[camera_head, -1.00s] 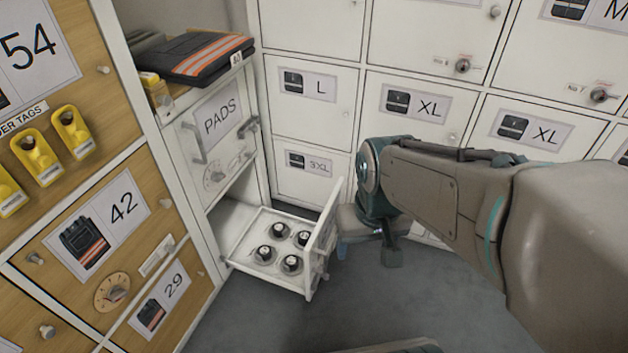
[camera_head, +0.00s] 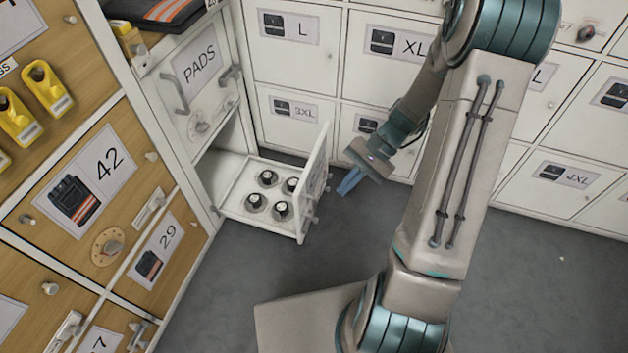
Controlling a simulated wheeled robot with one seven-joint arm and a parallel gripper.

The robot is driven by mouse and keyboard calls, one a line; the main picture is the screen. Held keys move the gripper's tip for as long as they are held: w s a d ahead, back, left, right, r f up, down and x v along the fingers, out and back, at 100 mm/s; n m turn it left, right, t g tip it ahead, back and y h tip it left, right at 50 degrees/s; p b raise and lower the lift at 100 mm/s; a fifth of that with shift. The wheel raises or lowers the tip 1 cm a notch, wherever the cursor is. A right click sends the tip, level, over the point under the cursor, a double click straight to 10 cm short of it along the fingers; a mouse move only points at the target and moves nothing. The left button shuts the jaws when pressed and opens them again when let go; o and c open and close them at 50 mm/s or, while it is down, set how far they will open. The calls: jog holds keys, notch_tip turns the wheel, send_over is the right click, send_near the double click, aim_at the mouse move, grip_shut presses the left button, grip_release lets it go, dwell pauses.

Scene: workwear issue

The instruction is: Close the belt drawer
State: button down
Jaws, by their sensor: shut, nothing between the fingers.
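The open drawer (camera_head: 232,207) is pulled out low in the white cabinet, under the compartment labelled PADS. Several round dark-topped rolls, likely belts, lie in it. Its white front panel (camera_head: 315,178) stands upright at the right end, with its outer face toward my gripper. My gripper (camera_head: 345,190) is just right of this panel, with blue fingers together and empty. A small gap seems to lie between the fingers and the panel, though touching cannot be ruled out.
The PADS front (camera_head: 195,70) with its handle sits above the drawer. Wooden lockers (camera_head: 85,190) with knobs and yellow holders (camera_head: 45,85) line the left. White lockers (camera_head: 290,50) stand behind. Grey floor (camera_head: 245,265) is free in front of the drawer.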

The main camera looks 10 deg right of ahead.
jog(key=w+d+f+m+t+y, duration=0.35)
jog(key=f+m+y, duration=0.25)
jog(key=f, duration=0.2)
jog(key=m+t+y+p, duration=0.1)
jog(key=m+t, duration=0.8)
send_near(305, 181)
jog(key=shift+g, duration=0.25)
jog(key=b+x, duration=0.3)
jog(key=x, duration=0.3)
jog(key=shift+f+b, duration=0.1)
jog(key=shift+b, duration=0.3)
jog(key=shift+w+a, duration=0.3)
